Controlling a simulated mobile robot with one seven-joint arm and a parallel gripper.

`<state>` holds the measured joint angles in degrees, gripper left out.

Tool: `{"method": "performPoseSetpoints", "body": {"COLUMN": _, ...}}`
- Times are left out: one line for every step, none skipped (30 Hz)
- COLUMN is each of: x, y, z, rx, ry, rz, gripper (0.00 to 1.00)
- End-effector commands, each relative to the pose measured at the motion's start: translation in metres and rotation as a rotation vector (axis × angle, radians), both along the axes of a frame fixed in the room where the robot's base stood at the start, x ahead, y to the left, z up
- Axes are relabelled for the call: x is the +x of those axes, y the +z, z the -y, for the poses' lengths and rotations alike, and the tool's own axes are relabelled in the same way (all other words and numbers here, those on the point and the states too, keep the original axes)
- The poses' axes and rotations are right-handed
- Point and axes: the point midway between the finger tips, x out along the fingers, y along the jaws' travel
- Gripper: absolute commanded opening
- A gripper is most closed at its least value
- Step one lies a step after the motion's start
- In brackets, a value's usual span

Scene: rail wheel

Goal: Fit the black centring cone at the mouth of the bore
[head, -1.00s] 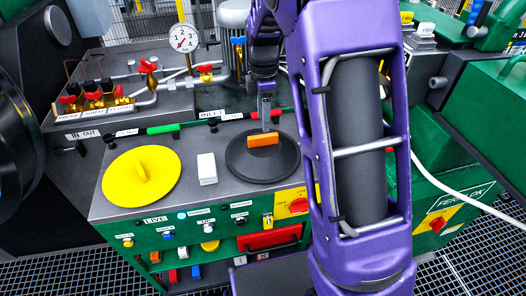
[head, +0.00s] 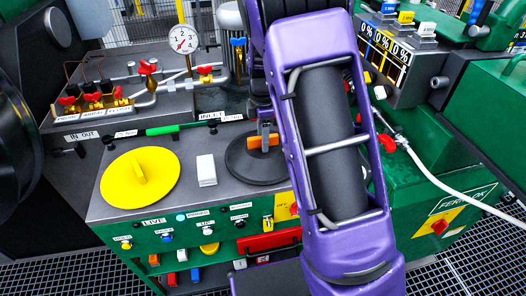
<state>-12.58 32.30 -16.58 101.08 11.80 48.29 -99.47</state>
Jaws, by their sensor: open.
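The black centring cone appears to be the wide black disc (head: 240,164) with an orange grip block (head: 258,143) on top. It lies on the grey bench top, right of a white block. My gripper (head: 266,134) is low over the cone, at the orange block, with its jaws open. I cannot tell whether the fingers touch the block. My purple arm hides the cone's right edge. The mouth of the bore is not clearly visible.
A yellow disc (head: 118,186) with a raised grip and a white block (head: 207,170) share the bench. Red-handled valves and a pressure gauge (head: 184,39) stand behind. A large dark round part (head: 14,150) fills the left edge. A white hose (head: 440,185) runs at right.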

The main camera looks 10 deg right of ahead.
Motion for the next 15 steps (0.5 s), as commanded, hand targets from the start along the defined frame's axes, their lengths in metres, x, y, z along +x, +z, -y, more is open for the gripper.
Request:
{"method": "performPoseSetpoints", "body": {"x": 0.0000, "y": -0.0001, "z": 0.0000, "rx": 0.000, "ry": 0.000, "rz": 0.000, "gripper": 0.55}}
{"method": "performPoseSetpoints", "body": {"x": -0.0001, "y": -0.0002, "z": 0.0001, "rx": 0.000, "ry": 0.000, "rz": 0.000, "gripper": 0.55}}
{"method": "performPoseSetpoints", "body": {"x": -0.0001, "y": -0.0005, "z": 0.0001, "rx": 0.000, "ry": 0.000, "rz": 0.000, "gripper": 0.55}}
{"method": "performPoseSetpoints", "body": {"x": -0.0001, "y": -0.0008, "z": 0.0001, "rx": 0.000, "ry": 0.000, "rz": 0.000, "gripper": 0.55}}
{"method": "performPoseSetpoints", "body": {"x": -0.0001, "y": -0.0012, "z": 0.0002, "rx": 0.000, "ry": -0.001, "rz": 0.000, "gripper": 0.55}}
{"method": "performPoseSetpoints", "body": {"x": -0.0001, "y": -0.0017, "z": 0.0003, "rx": 0.000, "ry": -0.001, "rz": 0.000, "gripper": 0.55}}
{"method": "performPoseSetpoints", "body": {"x": -0.0001, "y": -0.0022, "z": 0.0003, "rx": 0.000, "ry": -0.001, "rz": 0.000, "gripper": 0.55}}
{"method": "performPoseSetpoints", "body": {"x": -0.0001, "y": -0.0027, "z": 0.0004, "rx": 0.000, "ry": -0.001, "rz": 0.000, "gripper": 0.55}}
{"method": "performPoseSetpoints", "body": {"x": -0.0001, "y": -0.0017, "z": 0.0003, "rx": 0.000, "ry": -0.001, "rz": 0.000, "gripper": 0.48}}
{"method": "performPoseSetpoints", "body": {"x": -0.0001, "y": -0.0017, "z": 0.0003, "rx": 0.000, "ry": -0.001, "rz": 0.000, "gripper": 0.42}}
{"method": "performPoseSetpoints", "body": {"x": -0.0001, "y": -0.0017, "z": 0.0003, "rx": 0.000, "ry": -0.001, "rz": 0.000, "gripper": 0.37}}
{"method": "performPoseSetpoints", "body": {"x": -0.0001, "y": -0.0018, "z": 0.0002, "rx": 0.000, "ry": -0.001, "rz": 0.000, "gripper": 0.30}}
{"method": "performPoseSetpoints", "body": {"x": -0.0002, "y": -0.0018, "z": 0.0002, "rx": 0.000, "ry": -0.001, "rz": 0.000, "gripper": 0.24}}
{"method": "performPoseSetpoints", "body": {"x": -0.0002, "y": -0.0018, "z": 0.0002, "rx": 0.000, "ry": 0.000, "rz": 0.000, "gripper": 0.19}}
{"method": "performPoseSetpoints", "body": {"x": -0.0002, "y": -0.0018, "z": 0.0002, "rx": 0.000, "ry": 0.000, "rz": 0.000, "gripper": 0.12}}
